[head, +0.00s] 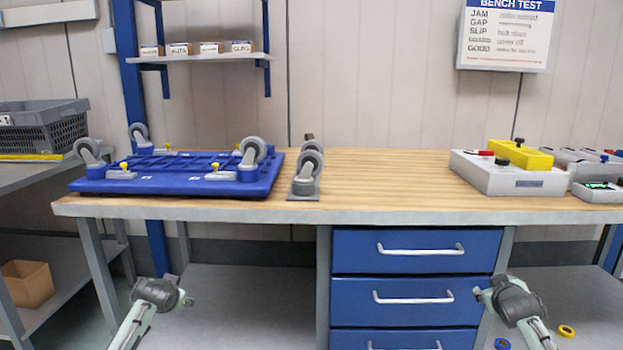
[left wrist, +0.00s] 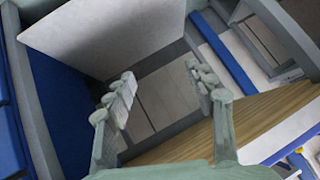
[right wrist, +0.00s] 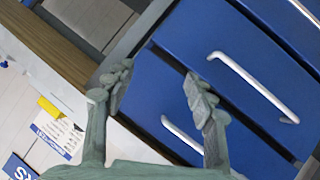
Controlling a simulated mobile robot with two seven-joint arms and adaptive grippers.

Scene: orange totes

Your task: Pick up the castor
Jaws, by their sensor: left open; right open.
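A loose grey castor (head: 305,172) stands on the wooden bench top (head: 400,172), just right of the blue platform. Something dark shows behind its top; I cannot tell what it is. The blue platform (head: 175,188) lies wheels-up at the left of the bench, with grey castors at its corners, such as the one at its right end (head: 253,152). My left gripper (left wrist: 160,95) is open and empty, with the bench's underside and edge beyond it. My right gripper (right wrist: 160,92) is open and empty in front of the blue drawers. Both arms are below bench-top height, in front of the bench.
Blue drawers (head: 412,255) with bar handles sit under the bench. A grey test box (head: 505,178) with a yellow block stands at the right. A shelf (head: 200,58) with small boxes hangs behind. A grey crate (head: 40,128) stands far left. The bench middle is clear.

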